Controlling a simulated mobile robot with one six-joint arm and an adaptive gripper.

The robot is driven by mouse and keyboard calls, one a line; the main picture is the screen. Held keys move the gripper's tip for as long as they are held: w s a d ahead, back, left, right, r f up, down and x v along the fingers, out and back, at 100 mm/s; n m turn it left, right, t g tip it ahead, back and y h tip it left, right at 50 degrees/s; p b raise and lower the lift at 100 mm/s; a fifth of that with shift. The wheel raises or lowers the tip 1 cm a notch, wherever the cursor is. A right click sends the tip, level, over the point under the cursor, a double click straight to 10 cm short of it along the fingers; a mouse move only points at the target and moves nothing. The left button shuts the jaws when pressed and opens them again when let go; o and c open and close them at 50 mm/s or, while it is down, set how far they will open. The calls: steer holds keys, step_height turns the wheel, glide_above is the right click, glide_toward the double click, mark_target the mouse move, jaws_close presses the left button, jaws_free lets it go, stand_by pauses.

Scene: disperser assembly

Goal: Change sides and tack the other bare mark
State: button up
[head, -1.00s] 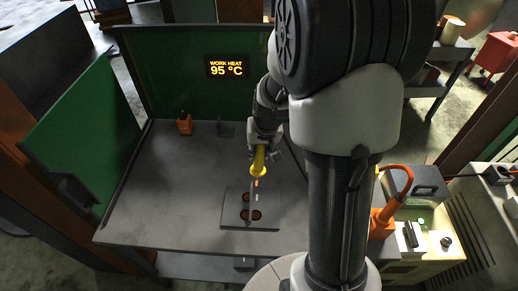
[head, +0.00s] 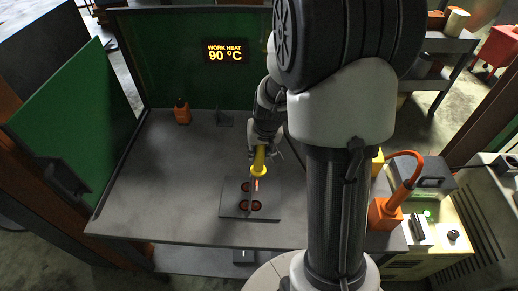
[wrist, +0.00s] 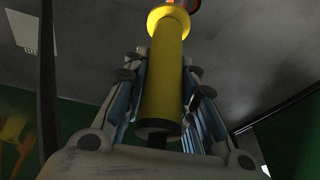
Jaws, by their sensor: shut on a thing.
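My gripper (head: 262,150) is shut on a yellow torch (head: 259,161), which points down over the work plate. In the wrist view the torch's yellow handle (wrist: 164,85) runs between the two fingers, with a flared collar and an orange part towards the top edge. The flat grey plate (head: 268,212) lies on the bench and carries several dark red round marks (head: 243,205). The torch's pale orange tip is just above the plate, near the upper and right marks. Whether it touches is unclear, and which marks are bare is too small to tell.
The grey bench (head: 150,190) is mostly clear left of the plate. An orange bottle (head: 182,112) and a small dark stand (head: 223,118) are at the back. Green screens (head: 80,120) enclose the left and rear. An orange holder (head: 383,214) stands right, beside a machine. A display (head: 226,52) reads 90 °C.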

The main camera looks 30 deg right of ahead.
steer(key=shift+f+b, duration=0.7)
steer(key=shift+f, duration=0.05)
stand_by(1.8)
steer(key=shift+r, duration=0.1)
step_height(320, 180, up, 9)
steer(key=p, duration=0.7)
steer(key=shift+a, duration=0.1)
stand_by(0.3)
